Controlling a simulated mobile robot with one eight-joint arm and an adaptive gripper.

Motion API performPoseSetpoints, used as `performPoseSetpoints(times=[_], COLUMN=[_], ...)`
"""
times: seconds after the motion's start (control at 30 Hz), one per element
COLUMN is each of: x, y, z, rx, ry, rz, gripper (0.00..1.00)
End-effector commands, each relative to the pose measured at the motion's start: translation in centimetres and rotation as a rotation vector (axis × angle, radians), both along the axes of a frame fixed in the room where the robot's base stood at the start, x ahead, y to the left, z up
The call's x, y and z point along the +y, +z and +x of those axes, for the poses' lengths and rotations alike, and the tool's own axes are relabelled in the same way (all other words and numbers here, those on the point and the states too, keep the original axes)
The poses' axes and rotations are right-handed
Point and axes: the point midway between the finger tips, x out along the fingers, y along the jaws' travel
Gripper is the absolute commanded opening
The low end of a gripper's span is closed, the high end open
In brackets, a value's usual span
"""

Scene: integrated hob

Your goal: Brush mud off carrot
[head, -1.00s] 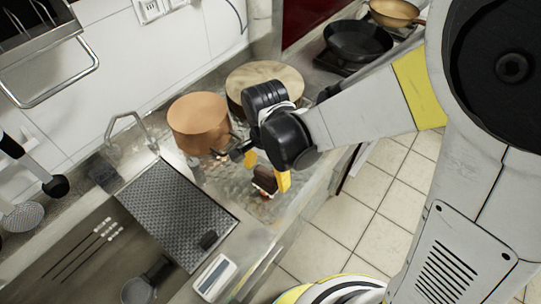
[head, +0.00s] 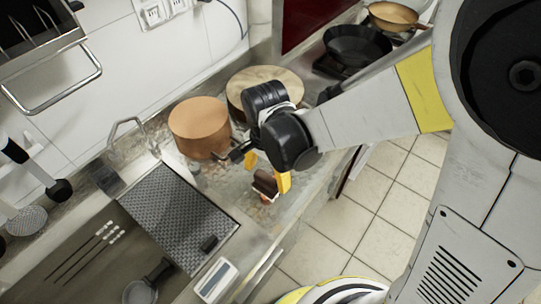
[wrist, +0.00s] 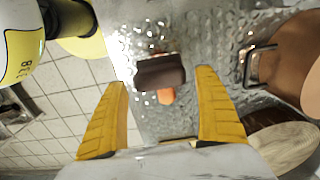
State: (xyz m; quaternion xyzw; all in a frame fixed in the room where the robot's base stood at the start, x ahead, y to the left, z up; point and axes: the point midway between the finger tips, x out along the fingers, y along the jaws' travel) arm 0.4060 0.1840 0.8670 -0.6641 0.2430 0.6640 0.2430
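A dark brown block (wrist: 160,70) lies on the textured metal counter, with a small orange piece (wrist: 166,95) showing at its edge. The orange piece may be the carrot; whether the block is mud or a brush I cannot tell. In the head view the brown block (head: 264,185) is just below my gripper (head: 267,172), partly behind a yellow finger. In the wrist view my gripper (wrist: 162,80) is open, its two yellow fingers wide apart with nothing held. The block appears between and beyond the fingertips; the height gap is unclear.
A copper pot (head: 200,128) with a handle and a round wooden board (head: 264,90) stand close behind. Pans (head: 357,47) sit at the back right.

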Motion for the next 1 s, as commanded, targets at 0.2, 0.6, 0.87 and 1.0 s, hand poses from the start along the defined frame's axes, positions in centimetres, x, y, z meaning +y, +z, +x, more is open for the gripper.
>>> performPoseSetpoints(times=[0.2, 0.6, 0.87, 1.0], x=[0.0, 0.0, 0.0, 0.0], y=[0.0, 0.5, 2.9, 4.1], z=[0.0, 0.0, 0.0, 0.0], rx=[0.0, 0.0, 0.0, 0.0], ry=[0.0, 0.0, 0.0, 0.0], rz=[0.0, 0.0, 0.0, 0.0], gripper=[0.41, 0.36, 0.36, 0.36])
